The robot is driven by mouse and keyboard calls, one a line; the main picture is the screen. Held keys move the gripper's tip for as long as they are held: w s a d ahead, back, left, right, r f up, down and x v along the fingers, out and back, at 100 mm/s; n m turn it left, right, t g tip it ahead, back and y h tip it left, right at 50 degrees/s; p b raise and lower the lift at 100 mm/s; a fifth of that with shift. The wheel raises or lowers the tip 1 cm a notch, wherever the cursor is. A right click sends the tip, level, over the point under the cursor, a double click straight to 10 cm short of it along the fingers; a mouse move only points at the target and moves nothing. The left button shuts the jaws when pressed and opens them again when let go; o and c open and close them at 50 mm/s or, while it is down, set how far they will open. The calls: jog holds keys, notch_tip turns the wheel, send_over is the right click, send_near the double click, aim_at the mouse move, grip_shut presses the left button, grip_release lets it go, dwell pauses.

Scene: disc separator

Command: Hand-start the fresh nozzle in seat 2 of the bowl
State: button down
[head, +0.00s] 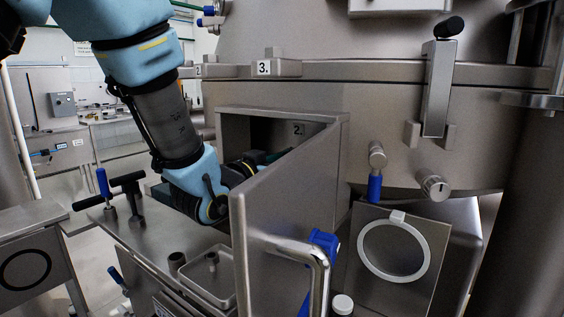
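My arm reaches down from the upper left and bends into this hatch. My wrist, with a thin yellow band, shows just above the edge of the open door (290,215). The door and shadow hide my fingertips, so whether they hold a nozzle cannot be seen. The bowl's seat 2 and any nozzle in it are also hidden. A small dark hollow cylinder (177,262) stands on the bench, and another small piece (211,261) sits in the shallow tray (228,301).
The hatch door stands swung out toward me, with a bent steel handle (318,265) and blue latch (322,245). Black T-handled tools (128,185) and a blue-handled one (103,183) stand on the bench at left. A panel with a white ring (362,250) is at right.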

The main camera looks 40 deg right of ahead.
jog(key=shift+w+d, duration=0.1)
jog(key=shift+d, duration=0.3)
jog(key=shift+d+r, duration=0.1)
jog(key=shift+r, duration=0.05)
dwell(0.9)
jog(key=shift+b, duration=0.45)
jog(key=shift+f+m+b, duration=0.2)
jog(key=shift+m+b, duration=0.7)
jog(key=shift+b, duration=0.05)
jog(key=shift+r+m+b, duration=0.15)
jog(key=shift+m+b, duration=0.15)
jog(key=shift+m, duration=0.4)
jog(key=shift+w, duration=0.1)
jog(key=shift+f+m+b, duration=0.25)
jog(key=shift+m+b, duration=0.45)
jog(key=shift+b, duration=0.3)
jog(key=shift+r+m+b, duration=0.15)
jog(key=shift+m+b, duration=0.5)
jog(key=shift+m, duration=0.25)
